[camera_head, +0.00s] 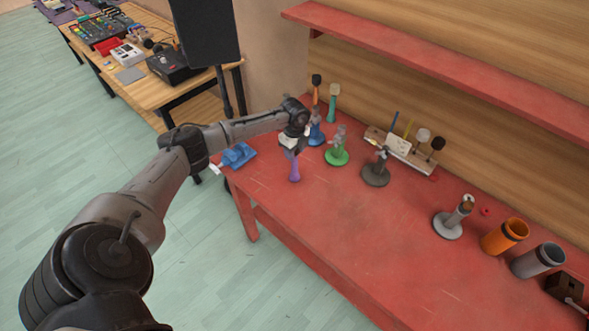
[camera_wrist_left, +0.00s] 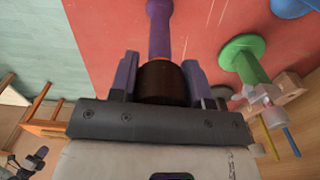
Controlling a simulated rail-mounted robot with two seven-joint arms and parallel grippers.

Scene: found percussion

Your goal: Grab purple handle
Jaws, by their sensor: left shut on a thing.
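The purple handle (camera_head: 294,171) is upright below my left gripper (camera_head: 291,150), near the left end of the red table. In the left wrist view, the purple handle (camera_wrist_left: 160,28) runs from between the fingers toward the top edge, with a dark brown band at its near end. The two fingers of my left gripper (camera_wrist_left: 160,82) are closed around that dark band, one on each side. I cannot tell whether the handle's lower end touches the table. My right gripper is not in view.
A green-based stand (camera_head: 337,157), a blue-based stand (camera_head: 316,136) and a dark stand (camera_head: 376,174) are close to the right. A blue object (camera_head: 238,155) lies left at the table edge. The red table (camera_head: 330,220) is clear in front. A red shelf (camera_head: 440,65) overhangs the back.

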